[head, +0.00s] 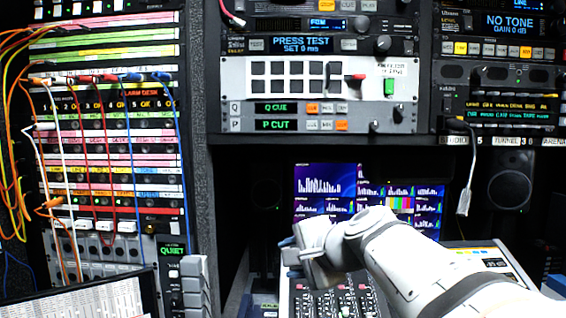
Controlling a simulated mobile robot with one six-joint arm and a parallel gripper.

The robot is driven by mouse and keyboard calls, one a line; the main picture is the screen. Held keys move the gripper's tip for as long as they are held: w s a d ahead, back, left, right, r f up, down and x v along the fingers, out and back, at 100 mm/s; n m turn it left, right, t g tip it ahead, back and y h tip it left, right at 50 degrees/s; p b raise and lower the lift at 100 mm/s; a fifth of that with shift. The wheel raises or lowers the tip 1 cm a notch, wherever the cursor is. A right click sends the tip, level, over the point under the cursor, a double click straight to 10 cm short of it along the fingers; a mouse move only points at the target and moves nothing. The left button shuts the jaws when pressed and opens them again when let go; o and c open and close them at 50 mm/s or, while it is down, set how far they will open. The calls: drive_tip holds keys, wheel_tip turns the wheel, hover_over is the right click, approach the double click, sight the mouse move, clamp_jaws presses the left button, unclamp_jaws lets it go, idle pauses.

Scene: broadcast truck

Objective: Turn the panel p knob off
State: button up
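The panel P strip (300,125) is the lower of two rows in the rack at upper centre. My gripper (289,257) is well below the strip, in front of the monitors and above the mixing desk. It touches no part of the panel P strip. It is seen side-on, and I cannot tell whether its fingers are apart.
The similar Q strip (300,108) lies directly above, with its own knob (398,113). A patch bay (105,150) with hanging cables stands left. The mixing desk (335,300) is below my gripper.

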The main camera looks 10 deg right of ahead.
drive_tip(key=w+d+r+m+t+h+b, duration=0.2)
drive_tip(key=w+d+r+m+t+b, duration=0.35)
drive_tip(key=d+r+m, duration=0.45)
drive_tip(key=m+t+h+b, duration=0.3)
drive_tip(key=m+t+h, duration=0.25)
drive_tip(key=m, duration=0.65)
approach(376, 128)
drive_tip(key=w, duration=0.1)
drive_tip(key=shift+h, duration=0.35)
drive_tip(key=p+x, duration=0.2)
drive_tip(key=x, duration=0.5)
drive_tip(key=shift+r, duration=0.25)
drive_tip(key=shift+w+r, duration=0.1)
drive_tip(key=shift+w, duration=0.2)
drive_tip(key=shift+c, duration=0.3)
clamp_jaws()
